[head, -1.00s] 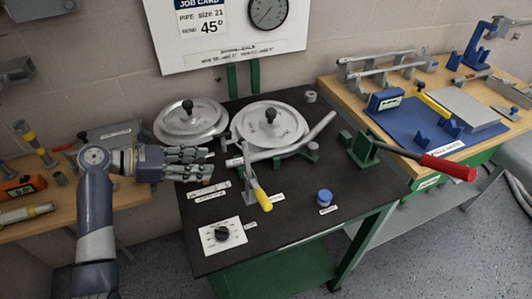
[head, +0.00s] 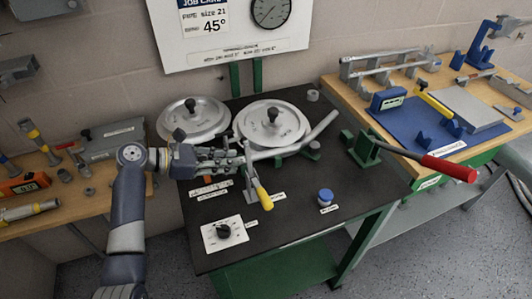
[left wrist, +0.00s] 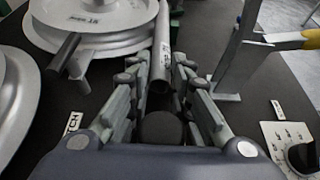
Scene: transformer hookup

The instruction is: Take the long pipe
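The long pipe (head: 320,128) is a grey bent tube on the black bench. It passes in front of the right-hand round die, and its far end angles up to the right. In the left wrist view the pipe (left wrist: 161,50) runs straight away from the palm, its near open end close to the palm. My left gripper (head: 240,159) is at the pipe's near, left end. Its fingers lie on both sides of the pipe, very close to it; whether they press on it cannot be told. My right gripper is not in view.
Two round dies with black knobs (head: 191,119) (head: 271,116) stand behind the pipe. A yellow-handled lever (head: 263,196) rises just right of the gripper. A blue button (head: 325,196), a dial plate (head: 224,233) and a red-handled lever (head: 447,168) are around.

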